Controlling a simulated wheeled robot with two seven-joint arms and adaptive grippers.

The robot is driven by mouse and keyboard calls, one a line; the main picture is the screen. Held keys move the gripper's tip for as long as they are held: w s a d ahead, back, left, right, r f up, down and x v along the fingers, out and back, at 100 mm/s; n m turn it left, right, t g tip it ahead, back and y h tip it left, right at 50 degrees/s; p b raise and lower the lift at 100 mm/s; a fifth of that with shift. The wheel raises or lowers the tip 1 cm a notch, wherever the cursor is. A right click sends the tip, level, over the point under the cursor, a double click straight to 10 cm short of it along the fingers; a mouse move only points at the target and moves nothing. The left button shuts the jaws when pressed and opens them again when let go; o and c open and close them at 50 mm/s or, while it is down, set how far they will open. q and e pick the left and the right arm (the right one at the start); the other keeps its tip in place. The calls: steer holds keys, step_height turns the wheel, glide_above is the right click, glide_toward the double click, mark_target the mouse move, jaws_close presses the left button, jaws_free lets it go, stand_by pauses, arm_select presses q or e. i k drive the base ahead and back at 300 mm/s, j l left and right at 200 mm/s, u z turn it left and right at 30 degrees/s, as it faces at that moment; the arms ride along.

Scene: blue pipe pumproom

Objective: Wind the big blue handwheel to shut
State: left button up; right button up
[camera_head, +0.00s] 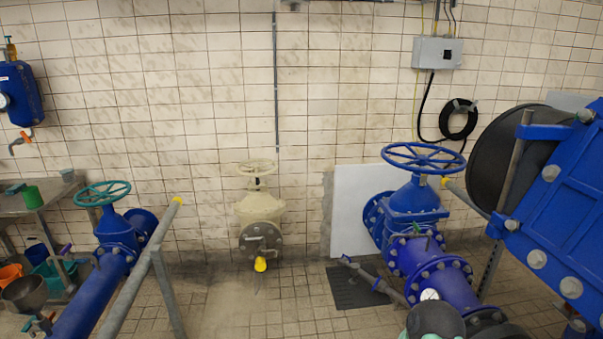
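The big blue handwheel (424,158) lies level on top of the blue gate valve (412,198) at the right of the head view. Its rim and spokes are in plain view, with nothing touching them. The valve sits on a thick blue flanged pipe (445,284) that runs toward the lower right. I cannot tell from this view how far the valve is wound.
A large blue bolted housing (560,205) stands close at the right of the wheel. A cream valve (259,208) is by the wall, and a blue valve with a teal handwheel (103,193) is at left. A grey rail (150,255) crosses the left; tiled floor (300,300) lies between.

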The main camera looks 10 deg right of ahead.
mark_target(423, 160)
steer(key=i+z, duration=0.2)
steer(key=i, duration=0.8)
steer(key=i+j+z, duration=0.25)
steer(key=i, duration=0.7)
steer(key=l, duration=0.1)
